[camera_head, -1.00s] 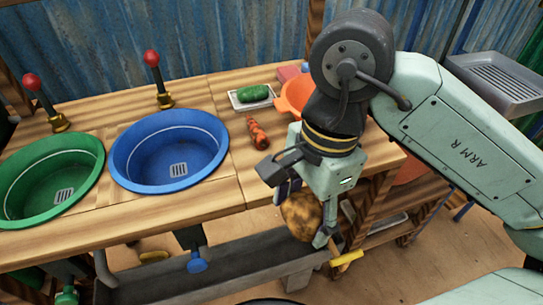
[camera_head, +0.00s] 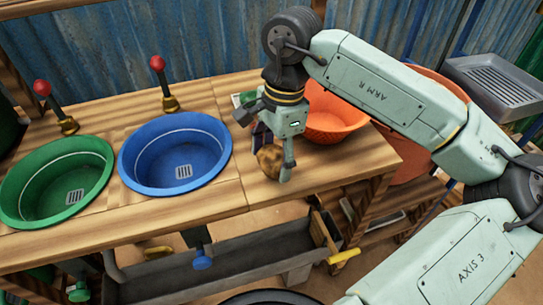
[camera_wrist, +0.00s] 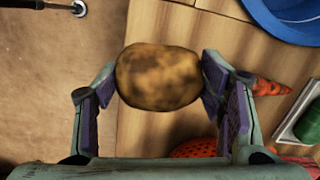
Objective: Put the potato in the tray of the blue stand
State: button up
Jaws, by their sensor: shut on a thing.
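The brown, mottled potato (camera_head: 269,158) is between the fingers of my gripper (camera_head: 274,162). In the wrist view the potato (camera_wrist: 158,77) sits crosswise between both fingertips of my gripper (camera_wrist: 160,85), which is shut on it. In the head view it shows over the right part of the wooden counter, just right of the blue basin; its exact height is unclear. A grey ridged tray (camera_head: 502,84) stands at the upper right, apart from the potato. Blue posts show near it, but how they join it is partly hidden by my arm.
The wooden counter (camera_head: 225,205) holds a blue basin (camera_head: 174,153), a green basin (camera_head: 57,182) and an orange bowl (camera_head: 335,115). A carrot (camera_wrist: 270,87) lies near my right finger in the wrist view. Red-knobbed levers (camera_head: 159,75) stand behind the basins. A grey trough (camera_head: 225,262) runs below.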

aim_at(271, 164)
jog(key=shift+w+a, duration=0.15)
jog(key=shift+w, duration=0.25)
jog(key=f, duration=0.2)
jog(key=f+p, duration=0.1)
jog(key=shift+w, duration=0.25)
jog(key=shift+f, duration=0.15)
jog(key=shift+f+b, duration=0.35)
jog(key=shift+b, duration=0.15)
jog(key=o, duration=1.2)
jog(key=shift+r, duration=0.2)
